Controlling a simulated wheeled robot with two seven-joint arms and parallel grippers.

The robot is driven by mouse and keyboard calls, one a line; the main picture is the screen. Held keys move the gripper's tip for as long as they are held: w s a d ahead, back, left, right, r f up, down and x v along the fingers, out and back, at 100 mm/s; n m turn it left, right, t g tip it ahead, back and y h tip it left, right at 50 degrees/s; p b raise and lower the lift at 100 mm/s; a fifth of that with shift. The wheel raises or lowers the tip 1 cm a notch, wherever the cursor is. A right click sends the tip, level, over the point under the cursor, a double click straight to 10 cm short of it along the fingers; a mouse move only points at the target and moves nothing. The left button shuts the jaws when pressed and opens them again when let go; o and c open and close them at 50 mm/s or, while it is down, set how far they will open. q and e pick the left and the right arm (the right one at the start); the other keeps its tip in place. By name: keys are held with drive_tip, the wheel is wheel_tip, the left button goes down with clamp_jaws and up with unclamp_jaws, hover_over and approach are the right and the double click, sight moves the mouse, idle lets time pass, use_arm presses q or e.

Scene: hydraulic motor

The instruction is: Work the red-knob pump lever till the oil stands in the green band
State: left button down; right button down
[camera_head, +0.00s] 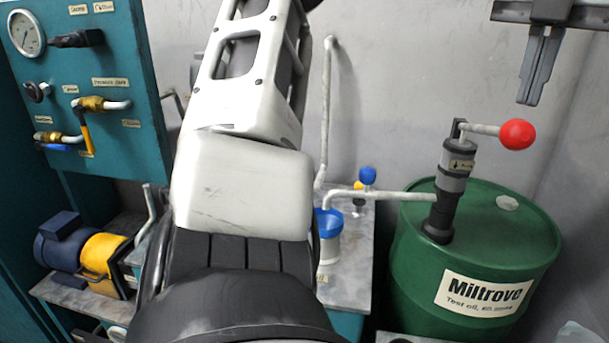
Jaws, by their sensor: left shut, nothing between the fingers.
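The red knob (517,134) sits at the end of a short pale lever, which sticks out to the right from the top of the dark hand pump (452,178). The pump stands upright on a green drum (478,238) labelled "Miltrove Test oil". A pale pipe (385,194) runs left from the pump toward a pale vessel (329,249) with a blue rim, partly hidden by my arm. I cannot make out an oil level or a green band. My left gripper (531,101) is shut and empty, pointing down above the red knob and apart from it.
My large white arm link fills the middle of the view. A teal panel (146,95) with a gauge (27,33) and valves stands at the left. A blue and yellow motor (66,246) sits below it. A grey wall is close behind the drum.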

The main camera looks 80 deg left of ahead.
sight(512, 150)
use_arm(q)
drive_tip(key=shift+f, duration=0.1)
use_arm(e)
drive_tip(key=shift+f, duration=0.1)
